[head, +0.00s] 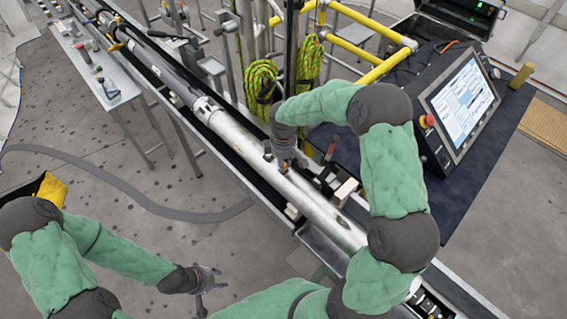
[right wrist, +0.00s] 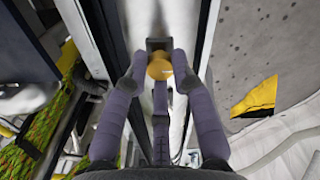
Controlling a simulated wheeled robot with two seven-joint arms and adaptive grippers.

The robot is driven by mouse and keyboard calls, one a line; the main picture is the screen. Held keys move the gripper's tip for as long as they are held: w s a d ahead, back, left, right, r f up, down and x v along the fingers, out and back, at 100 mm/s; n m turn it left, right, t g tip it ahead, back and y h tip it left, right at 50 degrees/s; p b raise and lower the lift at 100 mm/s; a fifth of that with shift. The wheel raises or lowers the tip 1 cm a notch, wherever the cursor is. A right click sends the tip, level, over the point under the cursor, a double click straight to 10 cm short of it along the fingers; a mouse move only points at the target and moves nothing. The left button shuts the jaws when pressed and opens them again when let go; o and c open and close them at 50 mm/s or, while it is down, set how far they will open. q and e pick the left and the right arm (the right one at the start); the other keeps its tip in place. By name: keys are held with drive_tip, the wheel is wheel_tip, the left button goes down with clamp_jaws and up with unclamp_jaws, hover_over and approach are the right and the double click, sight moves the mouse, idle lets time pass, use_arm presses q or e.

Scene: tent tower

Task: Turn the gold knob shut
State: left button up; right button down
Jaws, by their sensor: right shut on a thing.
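The gold knob (right wrist: 160,66) is round and sits on a dark mount in the right wrist view. The fingers of my right gripper (right wrist: 159,82) are closed around it from both sides, with a third finger below. In the head view my right gripper (head: 285,160) points down at the silver pipe (head: 235,137), and its fingers mostly hide the knob. My left gripper (head: 207,283) is over the floor at the lower left, well away from the knob, with its fingers spread and nothing between them.
A long dark trough carries the pipe diagonally. A console screen (head: 463,101) with a red button (head: 427,121) stands right of my right arm. Yellow railing (head: 385,66) and coiled green ropes (head: 309,60) are behind. A grey hose (head: 150,205) lies on the open floor at left.

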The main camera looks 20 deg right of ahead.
drive_tip(key=m+b, duration=0.2)
drive_tip(key=m, duration=0.2)
drive_tip(key=m+b, duration=0.2)
drive_tip(key=m, duration=0.2)
drive_tip(key=shift+m, duration=0.3)
drive_tip(key=m+b, duration=0.1)
drive_tip(key=m, duration=0.3)
drive_tip(key=shift+b, duration=0.3)
drive_tip(key=shift+r+m+b, duration=0.1)
drive_tip(key=shift+m+b, duration=0.45)
drive_tip(key=shift+m, duration=1.55)
drive_tip(key=shift+w, duration=0.1)
drive_tip(key=c, duration=1)
unclamp_jaws()
drive_tip(key=shift+c, duration=0.2)
